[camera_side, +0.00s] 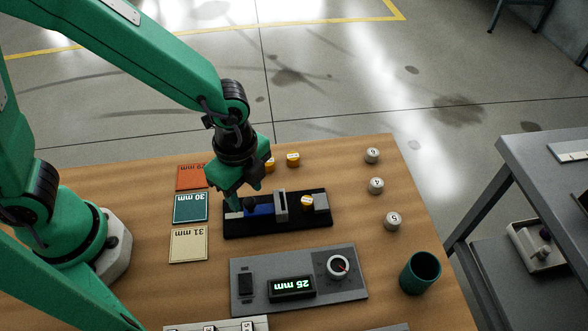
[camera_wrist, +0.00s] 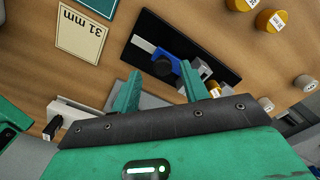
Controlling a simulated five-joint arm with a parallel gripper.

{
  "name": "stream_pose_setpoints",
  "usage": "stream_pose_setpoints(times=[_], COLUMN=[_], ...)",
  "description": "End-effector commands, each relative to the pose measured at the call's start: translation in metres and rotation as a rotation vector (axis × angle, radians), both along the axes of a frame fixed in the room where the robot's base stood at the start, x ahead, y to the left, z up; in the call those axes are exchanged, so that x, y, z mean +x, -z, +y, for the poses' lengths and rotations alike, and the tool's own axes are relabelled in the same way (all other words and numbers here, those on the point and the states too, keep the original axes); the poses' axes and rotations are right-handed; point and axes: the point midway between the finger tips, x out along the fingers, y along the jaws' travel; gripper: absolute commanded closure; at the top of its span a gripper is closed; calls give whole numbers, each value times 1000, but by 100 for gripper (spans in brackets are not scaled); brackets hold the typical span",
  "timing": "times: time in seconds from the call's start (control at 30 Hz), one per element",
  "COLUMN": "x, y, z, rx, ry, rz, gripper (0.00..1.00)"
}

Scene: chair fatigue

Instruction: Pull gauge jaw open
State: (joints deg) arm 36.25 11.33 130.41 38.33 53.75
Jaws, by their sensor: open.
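The gauge lies on the wooden table as a black base (camera_side: 262,229) with a blue slide (camera_side: 264,210), an upright grey jaw (camera_side: 280,204) and a grey block (camera_side: 320,201) at the right end. A yellow-orange capped piece (camera_side: 307,203) sits between the jaw and the block. My gripper (camera_side: 238,203) is low over the left part of the gauge.
Red, teal (camera_side: 190,208) and cream (camera_side: 188,245) cards lie left of the gauge. Two orange-capped pieces (camera_side: 293,160) stand behind it. A grey panel (camera_side: 240,306) with a "25 mm" display is in front. White numbered cylinders (camera_side: 376,186) and a green cup (camera_side: 420,272) stand right.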

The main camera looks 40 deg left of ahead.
Motion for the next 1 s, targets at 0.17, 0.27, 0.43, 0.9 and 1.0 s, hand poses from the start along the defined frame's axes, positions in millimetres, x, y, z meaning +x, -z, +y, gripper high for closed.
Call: stream_pose_setpoints(times=[0.17,0.27,0.43,0.9,1.0], x=[1,0,0,0,0], y=[-23,-34,-50,-56,-57], z=[0,0,0,1,3], rx=[-2,-1,0,1,-2], ry=[0,0,0,-1,-16], rz=[-3,-2,0,1,-3], gripper=[55,55,55,55,55])
